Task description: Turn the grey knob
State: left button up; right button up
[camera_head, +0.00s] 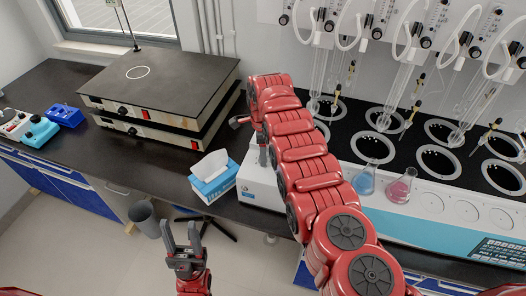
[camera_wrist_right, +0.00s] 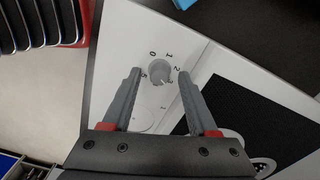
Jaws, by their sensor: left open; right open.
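The grey knob (camera_wrist_right: 159,74) stands on the white panel of the distiller (camera_wrist_right: 118,45) in the right wrist view, with printed numbers around it. My right gripper (camera_wrist_right: 160,75) is open, with one finger on each side of the knob and small gaps showing. I cannot tell whether a finger touches it. In the head view my red right arm reaches over the distiller's left end (camera_head: 258,182) and hides the knob and most of that gripper. My left gripper (camera_head: 181,228) is open and empty, low in the head view, in front of the bench.
A tissue box (camera_head: 213,182) stands left of the distiller. Stacked black hotplates (camera_head: 160,80) are behind it. A blue flask (camera_head: 364,182) and a pink flask (camera_head: 400,188) stand on the distiller's front ledge. A grey bin (camera_head: 145,218) is on the floor.

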jog(key=shift+f, duration=0.15)
grip_shut()
